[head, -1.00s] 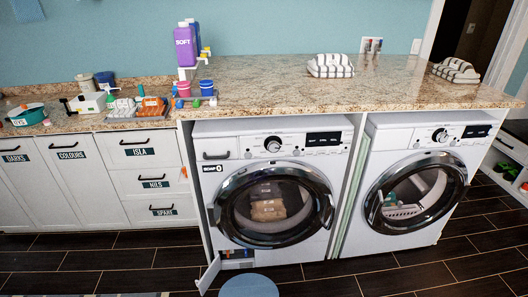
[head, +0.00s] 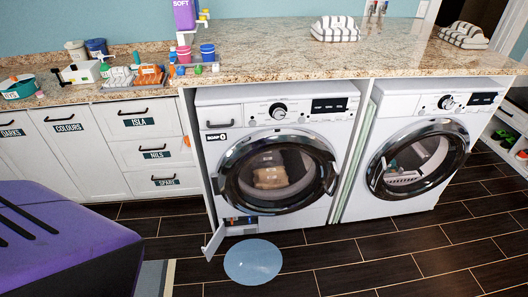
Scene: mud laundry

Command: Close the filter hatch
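The filter hatch (head: 214,240) is a small white flap at the lower left corner of the left washing machine (head: 230,160). It stands open, swung out to the left and forward over the floor. Behind it the filter recess (head: 240,221) shows small blue, red and dark parts, too small to make out. The machine's round door is shut, with brownish items behind the glass. Neither of my grippers is in view, so nothing of mine is seen touching the hatch.
A round pale blue patch (head: 252,262) lies on the dark tiled floor just in front of the hatch. A second machine (head: 415,155) stands to the right. White drawers (head: 150,155) are to the left. A large purple arm part of mine (head: 60,245) fills the lower left.

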